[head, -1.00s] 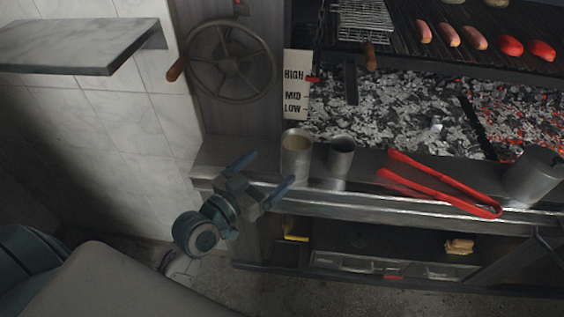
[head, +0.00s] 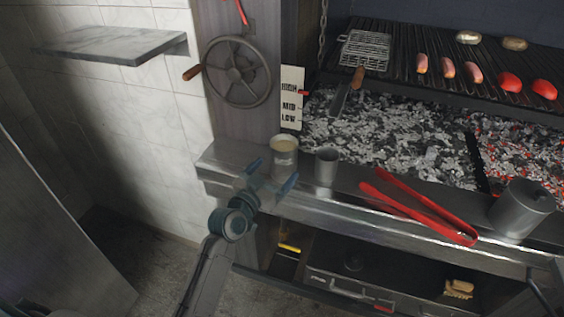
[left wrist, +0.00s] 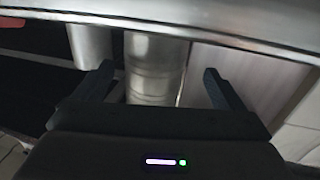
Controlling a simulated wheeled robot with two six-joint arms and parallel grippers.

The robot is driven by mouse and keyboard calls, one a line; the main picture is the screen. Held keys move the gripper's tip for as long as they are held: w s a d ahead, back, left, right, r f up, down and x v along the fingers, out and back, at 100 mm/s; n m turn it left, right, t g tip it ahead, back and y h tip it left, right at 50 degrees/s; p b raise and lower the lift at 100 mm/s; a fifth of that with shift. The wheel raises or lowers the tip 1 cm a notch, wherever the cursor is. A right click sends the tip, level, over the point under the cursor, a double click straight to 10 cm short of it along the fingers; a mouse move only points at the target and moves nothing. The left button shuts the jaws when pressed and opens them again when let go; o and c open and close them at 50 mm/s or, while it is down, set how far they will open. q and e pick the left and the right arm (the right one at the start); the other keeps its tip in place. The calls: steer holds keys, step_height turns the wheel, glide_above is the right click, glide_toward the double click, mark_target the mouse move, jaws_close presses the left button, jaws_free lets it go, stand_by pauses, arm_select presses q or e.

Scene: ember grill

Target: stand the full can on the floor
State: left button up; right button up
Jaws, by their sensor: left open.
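The full can (head: 284,158), a metal can with pale contents up near its rim, stands upright on the steel ledge (head: 225,160) at the ledge's left end. My left gripper (head: 271,174) is open just in front of it. In the left wrist view the can (left wrist: 155,65) shows between the two spread fingers (left wrist: 158,82), with no clear contact. A second, darker-mouthed can (head: 326,168) stands to its right and shows at the upper left of the wrist view (left wrist: 90,45). The floor (head: 165,285) shows at the lower left. My right gripper is not in view.
Hot coals (head: 390,130) lie behind. A wall shelf (head: 115,45) and a handwheel (head: 236,72) are at left. A lower shelf holds a yellow-brown item (head: 459,288).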

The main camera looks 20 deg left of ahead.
arm_select(q)
steer(key=shift+w+d+r, duration=0.1)
steer(key=shift+w+d, duration=0.25)
steer(key=shift+w, duration=0.3)
steer(key=shift+w+d+r, duration=0.1)
steer(key=shift+w+d, duration=0.05)
steer(key=shift+w, duration=0.1)
steer(key=p+x, duration=0.1)
steer(key=x, duration=0.2)
steer(key=shift+w, duration=0.3)
steer(key=shift+w+d+p, duration=0.2)
steer(key=shift+w+p, duration=0.1)
steer(key=shift+w, duration=0.15)
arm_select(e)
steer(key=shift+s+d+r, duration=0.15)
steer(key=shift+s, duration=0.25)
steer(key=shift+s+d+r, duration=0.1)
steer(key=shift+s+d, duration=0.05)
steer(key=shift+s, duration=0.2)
